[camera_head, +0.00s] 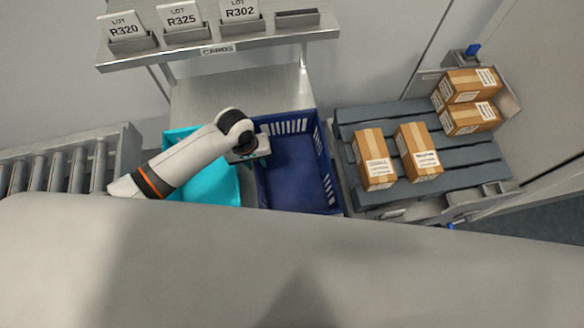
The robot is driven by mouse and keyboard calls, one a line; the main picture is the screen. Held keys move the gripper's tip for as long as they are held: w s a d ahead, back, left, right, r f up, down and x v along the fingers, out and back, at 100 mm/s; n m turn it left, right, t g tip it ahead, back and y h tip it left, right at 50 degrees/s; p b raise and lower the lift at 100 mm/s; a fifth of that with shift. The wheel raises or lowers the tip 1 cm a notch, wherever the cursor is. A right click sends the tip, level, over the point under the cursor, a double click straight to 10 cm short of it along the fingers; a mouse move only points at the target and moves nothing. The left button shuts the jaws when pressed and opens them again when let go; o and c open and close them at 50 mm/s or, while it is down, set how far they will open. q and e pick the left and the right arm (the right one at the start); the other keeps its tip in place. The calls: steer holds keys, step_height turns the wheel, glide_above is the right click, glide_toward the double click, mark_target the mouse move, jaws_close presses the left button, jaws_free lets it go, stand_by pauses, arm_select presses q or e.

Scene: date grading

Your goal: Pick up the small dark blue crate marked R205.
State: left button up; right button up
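The dark blue crate (292,172) stands on the metal bench in the middle of the view. It has slotted walls and looks empty inside. No R205 marking shows on it from here. My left gripper (254,154) is at the crate's left edge, between it and a turquoise crate (218,186). Its fingers are too hidden and small to tell whether they are open or shut, or touching the wall. My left arm covers part of the turquoise crate. The near ends of both crates are hidden behind a large grey surface. My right gripper is not in view.
A shelf (222,50) holds cards R320 (125,26), R325 (181,16) and R302 (239,10), plus an empty holder (297,18). A roller conveyor (60,165) is left. A grey slatted table (350,116) with several brown cartons (374,160) stands close right of the blue crate.

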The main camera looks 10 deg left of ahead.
mark_target(258, 168)
arm_select(q)
steer(key=shift+s+d+f, duration=0.15)
steer(key=shift+f, duration=0.5)
steer(key=shift+s+d+f, duration=0.1)
steer(key=shift+f, duration=0.5)
steer(key=shift+w+f, duration=0.1)
steer(key=shift+f, duration=0.45)
jaws_close()
steer(key=shift+r, duration=0.1)
